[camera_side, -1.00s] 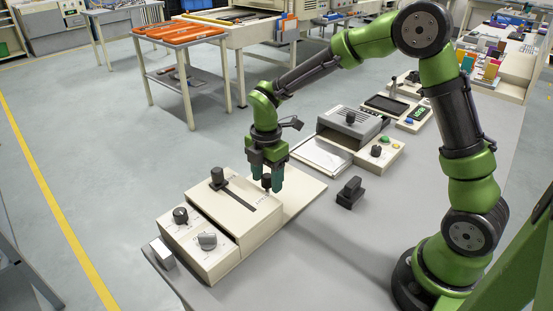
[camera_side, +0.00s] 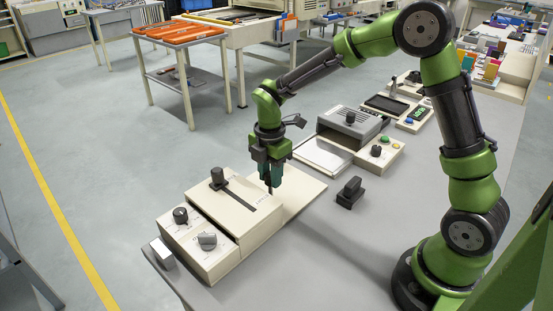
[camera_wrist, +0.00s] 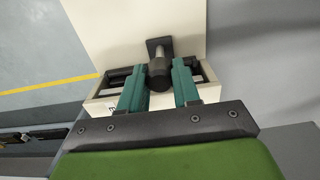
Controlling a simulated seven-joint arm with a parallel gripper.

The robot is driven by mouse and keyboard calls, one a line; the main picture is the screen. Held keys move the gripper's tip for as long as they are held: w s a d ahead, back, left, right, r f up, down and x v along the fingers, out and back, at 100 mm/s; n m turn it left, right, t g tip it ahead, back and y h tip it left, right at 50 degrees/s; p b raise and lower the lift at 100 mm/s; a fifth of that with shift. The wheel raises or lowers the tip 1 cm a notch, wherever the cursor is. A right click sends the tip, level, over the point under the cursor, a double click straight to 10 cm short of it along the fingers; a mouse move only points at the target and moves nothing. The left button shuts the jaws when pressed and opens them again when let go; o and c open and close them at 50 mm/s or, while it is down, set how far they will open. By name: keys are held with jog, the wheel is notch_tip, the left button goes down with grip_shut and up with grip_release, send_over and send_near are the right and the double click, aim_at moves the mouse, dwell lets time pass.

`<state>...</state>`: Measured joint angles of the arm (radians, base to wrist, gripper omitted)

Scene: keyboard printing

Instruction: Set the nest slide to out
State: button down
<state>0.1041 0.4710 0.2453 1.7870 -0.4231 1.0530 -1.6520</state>
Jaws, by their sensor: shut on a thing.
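My gripper (camera_side: 270,186) points down over the right end of the cream box, by its printed label. In the wrist view my gripper (camera_wrist: 159,75) has its two teal fingers on either side of a dark round knob (camera_wrist: 158,70), shut on it. The knob is mostly hidden by the fingers in the side view. A black handle (camera_side: 218,176) stands at the far end of a dark slot in the cream box (camera_side: 225,205), apart from my gripper. Which of these parts is the nest slide is not clear.
A loose black block (camera_side: 350,191) lies on the grey table to the right. A grey-topped unit (camera_side: 348,125) stands behind. The table between is clear.

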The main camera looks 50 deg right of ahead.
jog(key=d, duration=1.4)
jog(key=shift+d, duration=0.25)
jog(key=shift+d, duration=0.1)
jog(key=c, duration=1.1)
grip_release()
jog(key=o, duration=0.3)
jog(key=shift+a, duration=0.2)
jog(key=shift+r, duration=0.1)
notch_tip(320, 180, up, 17)
